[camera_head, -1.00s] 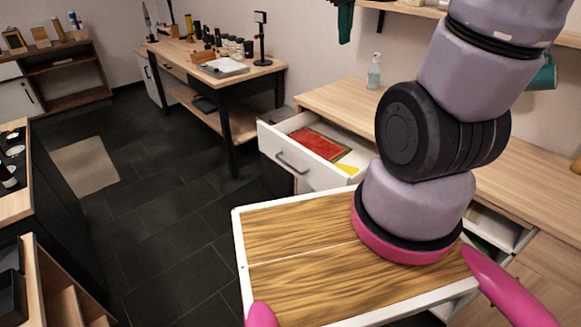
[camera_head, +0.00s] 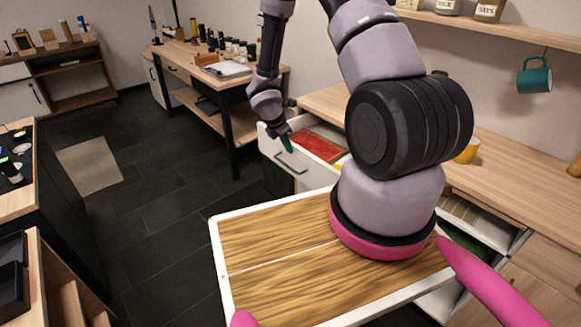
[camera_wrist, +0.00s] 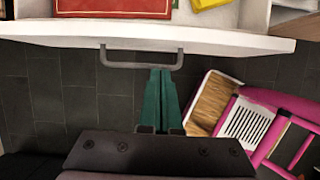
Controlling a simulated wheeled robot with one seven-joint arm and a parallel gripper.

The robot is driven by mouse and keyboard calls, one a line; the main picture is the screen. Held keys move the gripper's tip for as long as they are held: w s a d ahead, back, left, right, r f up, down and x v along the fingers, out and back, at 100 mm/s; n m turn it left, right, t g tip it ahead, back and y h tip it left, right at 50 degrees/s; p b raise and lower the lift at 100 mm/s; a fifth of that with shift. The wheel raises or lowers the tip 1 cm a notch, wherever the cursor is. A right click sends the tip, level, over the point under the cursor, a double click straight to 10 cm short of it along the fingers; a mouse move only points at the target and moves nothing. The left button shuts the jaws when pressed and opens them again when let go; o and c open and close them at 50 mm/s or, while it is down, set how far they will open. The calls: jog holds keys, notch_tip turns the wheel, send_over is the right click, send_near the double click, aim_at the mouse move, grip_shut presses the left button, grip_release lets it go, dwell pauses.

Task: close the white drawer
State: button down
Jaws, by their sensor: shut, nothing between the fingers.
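The white drawer (camera_head: 305,174) stands pulled out from the wooden counter, with a grey bar handle (camera_head: 291,163) on its front. A red item (camera_head: 318,146) and something yellow lie inside it. My gripper (camera_head: 287,145) is at the drawer front near the handle. In the wrist view the drawer front (camera_wrist: 220,40) crosses the top, with the handle (camera_wrist: 140,65) below it. The green fingers of my gripper (camera_wrist: 161,75) are shut and empty, their tips close to the handle. I cannot tell whether they touch it.
The wooden counter (camera_head: 495,185) runs along the right wall, with other open storage below it. A workbench (camera_head: 240,90) stands behind. Dark tiled floor (camera_head: 150,230) is free to the left of the drawer. A yellow cup (camera_head: 468,150) stands on the counter.

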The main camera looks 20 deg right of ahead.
aim_at(295, 165)
jog(key=x, duration=1)
jog(key=shift+s+a+f, duration=0.15)
jog(key=shift+a+f, duration=0.1)
jog(key=shift+f, duration=0.2)
jog(key=shift+d, duration=0.1)
